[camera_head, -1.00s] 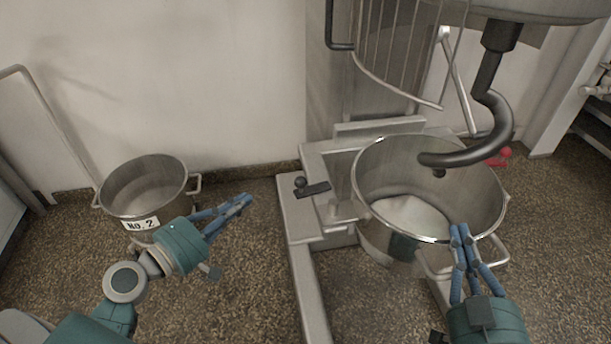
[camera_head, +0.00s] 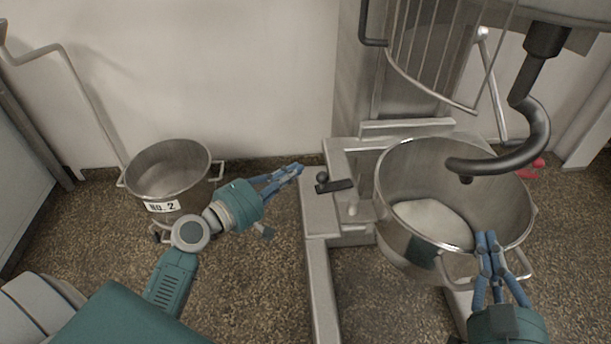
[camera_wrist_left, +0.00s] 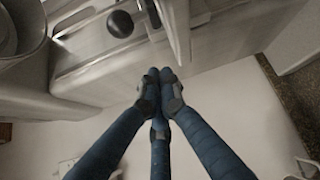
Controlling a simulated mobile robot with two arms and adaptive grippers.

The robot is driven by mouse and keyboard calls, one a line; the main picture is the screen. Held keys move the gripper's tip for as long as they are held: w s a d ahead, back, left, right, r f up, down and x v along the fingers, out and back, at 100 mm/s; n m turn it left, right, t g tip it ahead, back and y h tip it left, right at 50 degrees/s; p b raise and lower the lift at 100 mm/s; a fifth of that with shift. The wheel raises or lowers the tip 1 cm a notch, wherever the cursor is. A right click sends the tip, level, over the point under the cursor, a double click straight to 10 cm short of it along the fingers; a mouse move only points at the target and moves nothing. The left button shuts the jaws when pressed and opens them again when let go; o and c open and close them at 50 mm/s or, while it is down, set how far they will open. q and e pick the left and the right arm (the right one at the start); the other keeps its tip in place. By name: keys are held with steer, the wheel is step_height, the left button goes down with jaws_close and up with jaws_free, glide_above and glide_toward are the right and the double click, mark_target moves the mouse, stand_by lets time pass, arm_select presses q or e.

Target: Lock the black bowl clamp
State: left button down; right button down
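The black bowl clamp (camera_head: 338,186), a dark flat lever with a round knob, sits on the mixer frame left of the large steel bowl (camera_head: 394,237). Its black knob (camera_wrist_left: 120,23) shows at the top of the left wrist view. My left gripper (camera_head: 297,169) is just left of the clamp, apart from it, with fingertips together and nothing between them. Its fingers (camera_wrist_left: 160,76) also look closed in the left wrist view. My right gripper (camera_head: 487,238) is at the bowl's front right rim, fingertips together; whether it touches the rim is unclear.
A red handle (camera_head: 530,169) is right of the bowl. The dark dough hook (camera_head: 541,125) and wire guard (camera_head: 430,55) hang above it. A smaller pot marked NO. 2 (camera_head: 190,187) stands on the floor at left.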

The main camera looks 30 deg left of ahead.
arm_select(q)
steer(key=shift+s+d+r, duration=0.15)
steer(key=shift+d, duration=0.8)
steer(key=shift+s+d+r, duration=0.1)
steer(key=shift+d+r, duration=0.05)
steer(key=shift+d, duration=0.8)
